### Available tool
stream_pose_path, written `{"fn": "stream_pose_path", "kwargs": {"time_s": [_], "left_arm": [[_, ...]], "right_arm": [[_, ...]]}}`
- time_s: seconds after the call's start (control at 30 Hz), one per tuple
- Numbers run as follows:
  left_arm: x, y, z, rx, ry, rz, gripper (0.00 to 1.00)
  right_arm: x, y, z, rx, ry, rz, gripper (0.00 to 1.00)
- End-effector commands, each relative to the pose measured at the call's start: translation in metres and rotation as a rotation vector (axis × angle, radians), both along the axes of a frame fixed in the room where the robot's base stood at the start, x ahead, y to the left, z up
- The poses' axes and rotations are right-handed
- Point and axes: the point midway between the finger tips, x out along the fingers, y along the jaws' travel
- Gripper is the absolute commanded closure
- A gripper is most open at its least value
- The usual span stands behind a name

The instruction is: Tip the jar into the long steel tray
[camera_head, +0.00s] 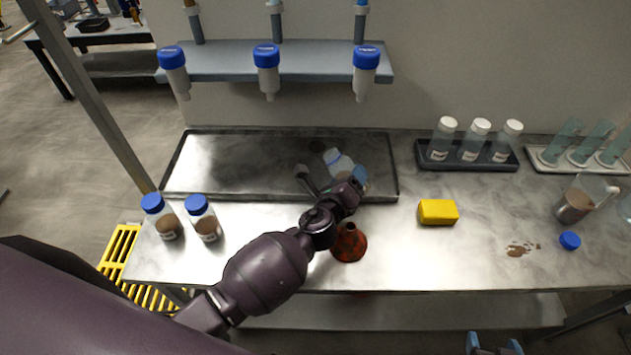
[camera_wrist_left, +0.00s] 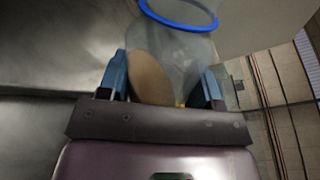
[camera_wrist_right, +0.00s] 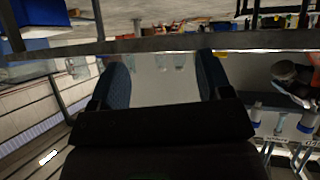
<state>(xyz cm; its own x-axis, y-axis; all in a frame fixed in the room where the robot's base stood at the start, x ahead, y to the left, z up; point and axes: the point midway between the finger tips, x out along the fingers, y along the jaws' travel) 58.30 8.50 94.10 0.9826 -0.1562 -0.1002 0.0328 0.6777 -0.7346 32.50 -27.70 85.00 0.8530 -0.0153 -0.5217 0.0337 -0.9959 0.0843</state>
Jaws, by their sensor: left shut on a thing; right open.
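The long steel tray (camera_head: 230,165) lies at the back left of the steel bench. My left gripper (camera_head: 350,183) is above the tray's right part, shut on a clear jar (camera_head: 338,163). The jar is tilted, its mouth towards the upper left, over the tray. In the left wrist view, the jar (camera_wrist_left: 180,55) sits between both fingers. It has a blue ring at its neck and brown matter inside near the gripper. Whether anything flows out cannot be seen. My right gripper (camera_head: 494,346) is open and empty at the bottom edge, below the bench front.
Two blue-capped jars (camera_head: 168,224) stand at the bench's left. A rusty funnel-shaped thing (camera_head: 348,243) and yellow block (camera_head: 438,212) stand in front. A rack of white-capped jars (camera_head: 467,162), a jug (camera_head: 574,205), a loose blue cap (camera_head: 570,240) and a brown spill (camera_head: 520,249) lie right.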

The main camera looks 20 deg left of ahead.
Motion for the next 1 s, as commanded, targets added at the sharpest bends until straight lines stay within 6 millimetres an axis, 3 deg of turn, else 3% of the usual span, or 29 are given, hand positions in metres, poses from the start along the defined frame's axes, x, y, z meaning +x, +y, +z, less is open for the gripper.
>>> {"fn": "stream_pose_path", "kwargs": {"time_s": [0.4,0.73,1.0], "left_arm": [[-0.002,-0.008,0.025,-0.265,0.064,0.000,0.68],[-0.001,-0.006,0.012,-0.440,0.108,0.001,0.68],[0.000,0.000,0.005,-0.512,0.126,0.000,0.68]], "right_arm": [[-0.007,-0.001,0.012,-0.001,0.022,-0.003,0.28],[-0.010,-0.002,-0.003,-0.001,0.030,-0.005,0.28],[-0.004,-0.001,0.002,-0.001,0.008,-0.002,0.28]]}}
